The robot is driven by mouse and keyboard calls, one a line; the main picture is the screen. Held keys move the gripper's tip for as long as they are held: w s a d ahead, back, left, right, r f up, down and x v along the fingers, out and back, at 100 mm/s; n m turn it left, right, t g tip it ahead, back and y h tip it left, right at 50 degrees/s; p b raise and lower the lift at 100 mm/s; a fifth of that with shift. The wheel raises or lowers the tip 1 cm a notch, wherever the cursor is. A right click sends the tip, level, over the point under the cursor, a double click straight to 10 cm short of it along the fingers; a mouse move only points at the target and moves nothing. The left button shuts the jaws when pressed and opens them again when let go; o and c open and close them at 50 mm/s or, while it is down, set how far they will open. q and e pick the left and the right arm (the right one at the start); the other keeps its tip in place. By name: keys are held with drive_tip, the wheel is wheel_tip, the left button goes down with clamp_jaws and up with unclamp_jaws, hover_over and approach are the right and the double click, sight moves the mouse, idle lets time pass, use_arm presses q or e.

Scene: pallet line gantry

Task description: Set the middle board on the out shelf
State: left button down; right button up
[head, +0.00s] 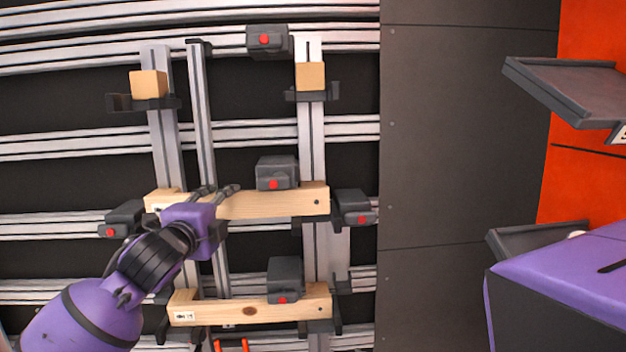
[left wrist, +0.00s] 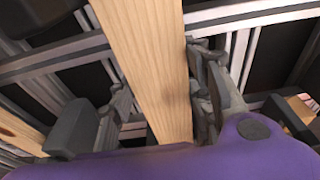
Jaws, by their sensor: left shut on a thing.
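The middle board (head: 275,203) is a pale wooden bar lying level across the uprights of the gantry. My left gripper (head: 216,191) is at its left part, with fingers over the upper edge. In the left wrist view the board (left wrist: 150,60) runs between the two fingers of my left gripper (left wrist: 165,100), which is shut on it. The arm hides part of the board's left half. Two grey shelves, an upper one (head: 565,88) and a lower one (head: 530,238), stand at the right; I cannot tell which is the out shelf. My right gripper is not in view.
A lower board (head: 235,306) lies below, and two small wooden blocks (head: 148,85) (head: 310,76) sit above. A dark clamp with a red button (head: 277,172) stands at the board's upper edge; another (head: 352,207) is at its right end. A dark panel (head: 455,130) separates gantry and shelves.

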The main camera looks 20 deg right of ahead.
use_arm(q)
drive_tip(key=shift+w+r, duration=0.1)
drive_tip(key=shift+r, duration=0.45)
drive_tip(key=s+d+v, duration=0.1)
drive_tip(key=d+v, duration=0.1)
drive_tip(key=v, duration=0.8)
drive_tip(key=shift+s+a+r, duration=0.2)
drive_tip(key=shift+s, duration=0.15)
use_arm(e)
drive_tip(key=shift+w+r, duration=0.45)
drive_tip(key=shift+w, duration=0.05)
